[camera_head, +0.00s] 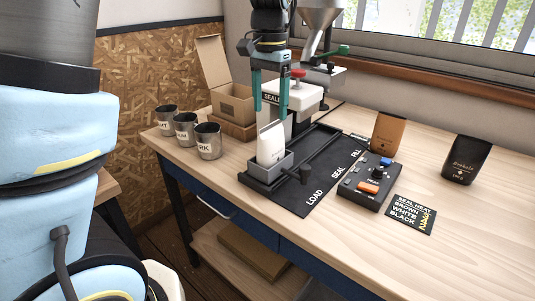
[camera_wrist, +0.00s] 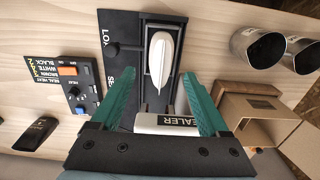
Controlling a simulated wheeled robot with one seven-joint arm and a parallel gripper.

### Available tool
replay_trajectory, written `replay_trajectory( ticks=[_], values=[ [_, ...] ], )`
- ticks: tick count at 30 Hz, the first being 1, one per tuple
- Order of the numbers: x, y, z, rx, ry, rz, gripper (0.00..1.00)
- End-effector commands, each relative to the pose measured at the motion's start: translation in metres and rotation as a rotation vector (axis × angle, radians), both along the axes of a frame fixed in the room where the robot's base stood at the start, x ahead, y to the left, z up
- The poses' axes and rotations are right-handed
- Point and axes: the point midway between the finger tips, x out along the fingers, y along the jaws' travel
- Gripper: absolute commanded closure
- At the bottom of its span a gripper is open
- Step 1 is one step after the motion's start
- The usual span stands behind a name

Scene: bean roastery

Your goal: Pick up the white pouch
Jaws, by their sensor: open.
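The white pouch (camera_head: 270,143) stands upright in a small dark grey holder (camera_head: 262,170) at the LOAD end of the black sealing mat. In the wrist view the pouch (camera_wrist: 161,60) is seen from above as a narrow white shape inside the holder. My gripper (camera_head: 270,112) has teal fingers, open and empty, pointing down above the pouch and near the white sealer (camera_head: 300,98). In the wrist view the two open fingers (camera_wrist: 165,90) are spread wide, with the sealer's label between them and the pouch ahead of them. The fingers do not visibly touch the pouch.
Several metal cups, one of them here (camera_head: 208,141), stand left of the mat, with an open cardboard box (camera_head: 232,103) behind. A control box (camera_head: 367,184), a brown pouch (camera_head: 388,132), a black pouch (camera_head: 466,160) and a label card (camera_head: 411,214) are to the right. The front right of the table is clear.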

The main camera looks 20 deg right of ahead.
Motion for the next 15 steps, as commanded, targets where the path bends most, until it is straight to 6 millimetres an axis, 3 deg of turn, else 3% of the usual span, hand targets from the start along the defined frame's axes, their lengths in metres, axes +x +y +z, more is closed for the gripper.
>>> replay_trajectory(
  ticks=[8,15],
  values=[
    [0.002,0.0,-0.022,0.003,0.002,0.0,0.22],
    [0.004,-0.001,-0.056,0.002,0.001,0.001,0.22]
  ],
)
